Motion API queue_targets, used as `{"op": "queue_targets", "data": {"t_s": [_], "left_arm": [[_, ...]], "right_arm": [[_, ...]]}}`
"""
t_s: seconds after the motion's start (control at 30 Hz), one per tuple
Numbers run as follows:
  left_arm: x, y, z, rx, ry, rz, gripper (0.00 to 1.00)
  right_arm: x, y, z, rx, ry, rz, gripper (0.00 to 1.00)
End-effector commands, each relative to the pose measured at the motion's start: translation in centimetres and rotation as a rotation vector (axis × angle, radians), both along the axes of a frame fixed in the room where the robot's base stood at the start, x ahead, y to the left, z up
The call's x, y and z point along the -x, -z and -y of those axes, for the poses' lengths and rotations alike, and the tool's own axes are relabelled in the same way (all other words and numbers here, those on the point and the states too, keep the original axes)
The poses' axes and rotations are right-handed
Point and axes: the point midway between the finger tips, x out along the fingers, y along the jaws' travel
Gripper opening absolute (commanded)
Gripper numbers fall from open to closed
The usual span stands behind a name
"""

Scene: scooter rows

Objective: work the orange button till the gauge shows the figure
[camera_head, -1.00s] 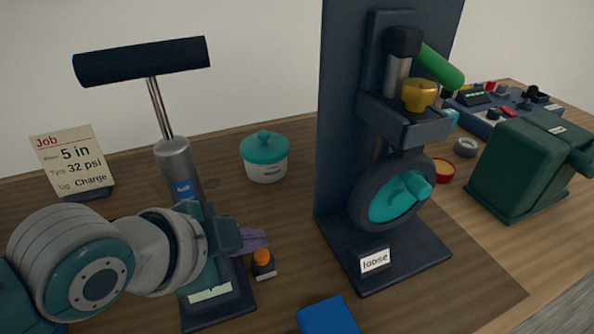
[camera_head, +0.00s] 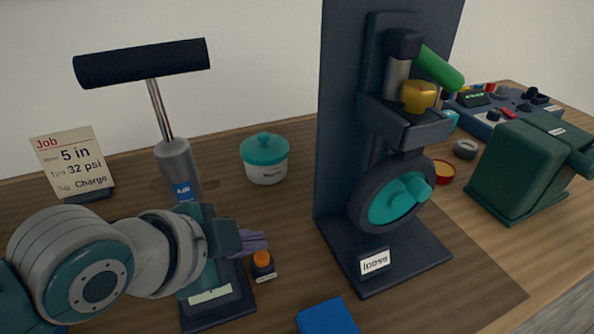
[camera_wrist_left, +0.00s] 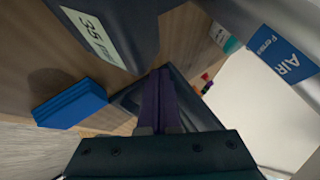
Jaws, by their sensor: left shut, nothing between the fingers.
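The orange button (camera_head: 262,258) sits on a small dark block with a white label, right of the pump's foot. The gauge display (camera_head: 210,295) is a pale strip on the foot of the pump marked AIR (camera_head: 178,170). In the left wrist view the gauge (camera_wrist_left: 95,38) seems to read 35, with a unit after it. My right gripper is out of view.
A dark stand (camera_head: 385,280) with a teal wheel and a "loose" label stands to the right. A blue block (camera_head: 328,318) lies at the front. A teal-lidded pot (camera_head: 265,160) is behind, and a green case (camera_head: 525,165) is at far right.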

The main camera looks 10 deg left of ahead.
Motion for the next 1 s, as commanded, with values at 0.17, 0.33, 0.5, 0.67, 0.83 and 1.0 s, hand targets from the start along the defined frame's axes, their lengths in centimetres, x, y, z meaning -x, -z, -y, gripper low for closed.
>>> {"op": "queue_targets", "data": {"t_s": [0.17, 0.33, 0.5, 0.67, 0.83, 1.0], "left_arm": [[0.0, 0.0, 0.0, 0.0, 0.0, 0.0, 0.0], [0.0, 0.0, 0.0, 0.0, 0.0, 0.0, 0.0], [0.0, 0.0, 0.0, 0.0, 0.0, 0.0, 0.0], [0.0, 0.0, 0.0, 0.0, 0.0, 0.0, 0.0], [0.02, 0.38, -0.01, -0.001, 0.001, -0.001, 0.0], [0.01, 0.88, 0.01, 0.0, 0.001, -0.001, 0.0]], "right_arm": [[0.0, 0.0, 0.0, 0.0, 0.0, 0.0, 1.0], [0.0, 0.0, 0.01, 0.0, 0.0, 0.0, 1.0], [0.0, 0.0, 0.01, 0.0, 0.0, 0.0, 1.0], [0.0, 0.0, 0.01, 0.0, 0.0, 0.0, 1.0], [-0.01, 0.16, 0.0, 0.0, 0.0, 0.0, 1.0], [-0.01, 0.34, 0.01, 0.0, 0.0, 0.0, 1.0]]}}
